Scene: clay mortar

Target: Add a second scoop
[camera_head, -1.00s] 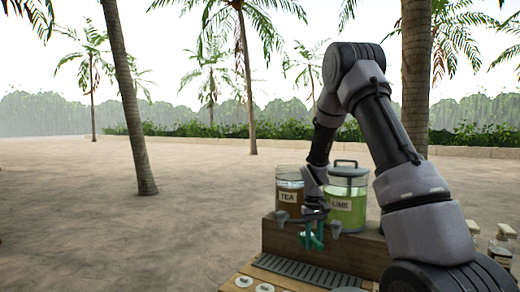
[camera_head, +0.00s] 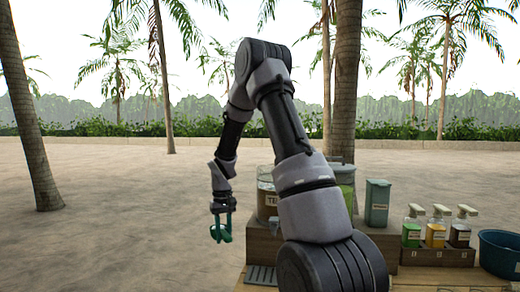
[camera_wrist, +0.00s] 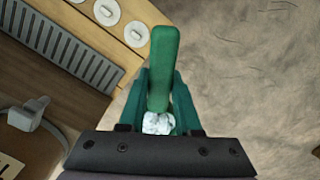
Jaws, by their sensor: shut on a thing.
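My gripper (camera_head: 221,228) hangs at the left of the counter in the head view, raised above the sand beyond the counter's edge. In the wrist view its teal fingers (camera_wrist: 158,100) are closed around a green scoop (camera_wrist: 163,55), whose long rounded handle points up the picture. White, lumpy pieces that look like ice (camera_wrist: 157,123) show between the fingers at the base of the handle. The scoop's bowl is mostly hidden by the gripper, so I cannot tell how full it is.
A tea dispenser (camera_head: 267,190) and a partly hidden lime dispenser (camera_head: 346,178) stand on a wooden riser. A grey-green canister (camera_head: 377,202), pump bottles (camera_head: 437,232) and a blue basin (camera_head: 502,250) are to the right. A slotted drip tray (camera_wrist: 70,50) and white round lids (camera_wrist: 107,12) lie nearby.

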